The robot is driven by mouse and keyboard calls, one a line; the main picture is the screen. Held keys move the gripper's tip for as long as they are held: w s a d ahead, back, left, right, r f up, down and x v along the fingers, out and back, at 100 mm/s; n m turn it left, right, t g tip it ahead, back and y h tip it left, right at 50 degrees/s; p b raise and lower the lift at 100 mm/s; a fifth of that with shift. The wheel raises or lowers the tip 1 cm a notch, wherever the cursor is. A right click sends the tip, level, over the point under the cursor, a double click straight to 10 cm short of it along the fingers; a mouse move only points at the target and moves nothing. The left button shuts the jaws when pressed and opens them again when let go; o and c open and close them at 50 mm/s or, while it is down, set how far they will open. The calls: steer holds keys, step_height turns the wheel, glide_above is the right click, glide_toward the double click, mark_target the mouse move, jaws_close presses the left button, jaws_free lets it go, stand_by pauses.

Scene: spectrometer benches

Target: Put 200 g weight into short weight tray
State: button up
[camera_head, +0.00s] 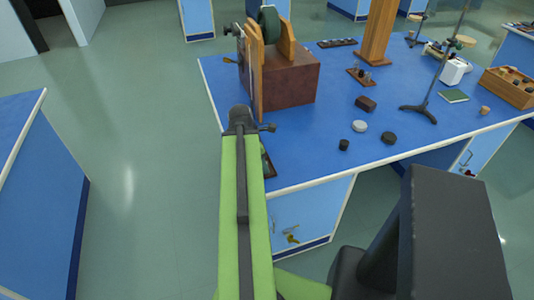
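My gripper (243,122) is at the far end of my green arm, over the left front edge of the blue bench. Its fingers are too small and foreshortened to show whether they are open or hold anything. No label is readable, so I cannot tell which piece is the 200 g weight. A small wooden tray (352,80) with small upright pieces stands mid-bench. A longer dark tray (326,44) lies at the back. A dark tray-like item (267,163) at the front edge is partly hidden by my arm. I cannot tell which is the short weight tray.
A small black cylinder (344,145), a grey disc (360,126), a dark disc (388,138) and a dark block (366,104) lie on the bench (310,160). A brown box apparatus (290,85) stands by my gripper. A metal stand (425,110) rises at right.

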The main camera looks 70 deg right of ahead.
steer(key=p+v, duration=1.2)
steer(key=shift+w+d+r, duration=0.2)
steer(key=shift+w, duration=0.05)
